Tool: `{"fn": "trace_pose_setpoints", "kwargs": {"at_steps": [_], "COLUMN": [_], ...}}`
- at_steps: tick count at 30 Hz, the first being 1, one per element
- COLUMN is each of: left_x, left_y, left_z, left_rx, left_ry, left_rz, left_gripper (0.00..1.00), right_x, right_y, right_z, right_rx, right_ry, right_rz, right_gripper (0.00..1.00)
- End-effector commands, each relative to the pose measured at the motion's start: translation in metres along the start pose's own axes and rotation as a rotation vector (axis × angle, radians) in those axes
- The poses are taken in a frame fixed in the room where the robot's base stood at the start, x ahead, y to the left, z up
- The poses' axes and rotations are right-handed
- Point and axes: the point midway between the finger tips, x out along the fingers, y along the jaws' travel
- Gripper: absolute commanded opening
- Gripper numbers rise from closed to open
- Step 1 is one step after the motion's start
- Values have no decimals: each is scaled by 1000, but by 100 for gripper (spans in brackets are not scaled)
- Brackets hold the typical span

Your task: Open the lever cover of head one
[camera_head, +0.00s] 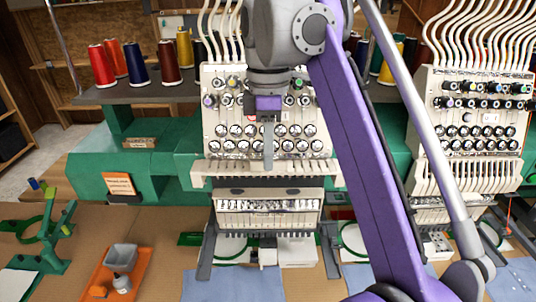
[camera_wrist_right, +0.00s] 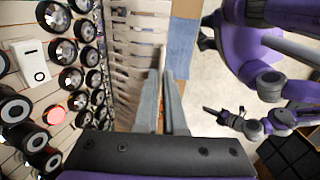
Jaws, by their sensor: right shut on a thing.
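The nearer embroidery head (camera_head: 213,130), left of the other in the head view, has a white face with rows of dark knobs. A pale lever cover (camera_head: 215,172) runs across it as a ledge below the knobs. My right gripper (camera_head: 268,160) points down in front of this head, its fingertips at the cover. It is shut on the cover, though the grip itself is partly hidden. In the right wrist view its grey fingers (camera_wrist_right: 164,80) lie close together beside pale slats (camera_wrist_right: 135,60). My left gripper (camera_wrist_right: 209,110) is small and far off there, its jaws unclear.
A second head (camera_head: 475,110) stands at the right. Thread cones (camera_head: 102,65) stand on a shelf behind. An orange tray (camera_head: 130,277) with a grey bin (camera_head: 121,257) and a green hoop holder (camera_head: 45,235) lie at front left. My purple right arm crosses the centre.

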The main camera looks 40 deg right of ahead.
Motion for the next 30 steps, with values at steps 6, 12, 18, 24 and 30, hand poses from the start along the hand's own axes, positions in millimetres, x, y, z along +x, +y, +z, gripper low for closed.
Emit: {"fn": "trace_pose_setpoints", "kwargs": {"at_steps": [6, 12, 18, 24, 30], "left_x": [0, 0, 0, 0, 0], "left_y": [0, 0, 0, 0, 0], "left_z": [0, 0, 0, 0, 0], "left_rx": [0, 0, 0, 0, 0], "left_ry": [0, 0, 0, 0, 0], "left_rz": [0, 0, 0, 0, 0], "left_gripper": [0, 0, 0, 0, 0], "right_x": [0, 0, 0, 0, 3], "right_y": [0, 0, 0, 0, -3], "right_z": [1, 0, 0, 0, 0], "right_rx": [0, 0, 1, 1, 0], "right_ry": [-3, -2, -1, -1, -1], "right_rz": [0, 0, 0, 1, 31], "right_gripper": [0, 38, 38, 38, 38]}}
